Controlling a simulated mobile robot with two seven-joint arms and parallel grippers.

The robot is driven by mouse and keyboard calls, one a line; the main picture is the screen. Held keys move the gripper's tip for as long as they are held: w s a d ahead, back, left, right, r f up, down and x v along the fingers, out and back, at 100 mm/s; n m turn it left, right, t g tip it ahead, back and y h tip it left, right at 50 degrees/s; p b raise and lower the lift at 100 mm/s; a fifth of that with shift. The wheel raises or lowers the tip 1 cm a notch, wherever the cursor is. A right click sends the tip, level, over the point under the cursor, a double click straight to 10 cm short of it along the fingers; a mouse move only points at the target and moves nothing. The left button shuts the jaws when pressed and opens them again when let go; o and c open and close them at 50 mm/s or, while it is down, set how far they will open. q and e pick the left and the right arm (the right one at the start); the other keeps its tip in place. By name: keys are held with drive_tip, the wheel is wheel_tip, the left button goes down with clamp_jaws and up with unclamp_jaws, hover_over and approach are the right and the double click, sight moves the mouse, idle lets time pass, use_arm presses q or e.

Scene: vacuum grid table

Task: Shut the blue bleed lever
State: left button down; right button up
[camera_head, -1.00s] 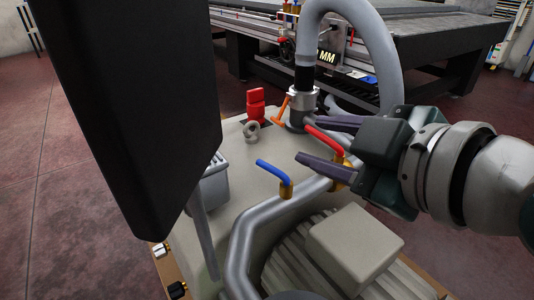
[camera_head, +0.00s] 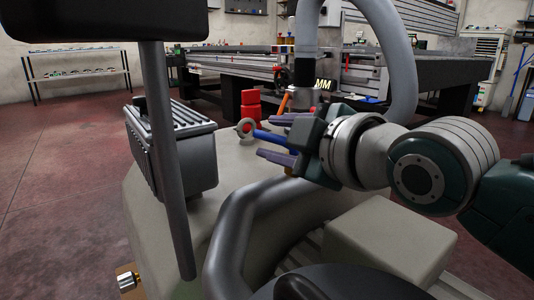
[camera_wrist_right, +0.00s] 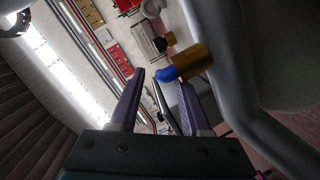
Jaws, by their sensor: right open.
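The blue bleed lever (camera_head: 268,136) shows in the head view between the two purple fingers of my right gripper (camera_head: 266,137). Its arm points to the left past the fingertips, and its base is mostly hidden behind the gripper. In the right wrist view the rounded blue lever (camera_wrist_right: 167,73) sits on a brass valve body (camera_wrist_right: 194,61), close to the tip of the right-hand finger. The right gripper (camera_wrist_right: 160,88) is open, with its fingers apart. I cannot tell whether a finger touches the lever. My left gripper is out of view.
A grey ring (camera_head: 244,127), a red fitting (camera_head: 251,106) and an orange lever (camera_head: 284,103) stand just beyond. A thick grey pipe (camera_head: 235,215) curves in front. A ribbed dark box (camera_head: 170,150) stands left. The red lever is mostly hidden by my gripper.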

drive_tip(key=shift+b+x, duration=0.5)
drive_tip(key=shift+x, duration=0.8)
drive_tip(key=shift+c, duration=0.4)
clamp_jaws()
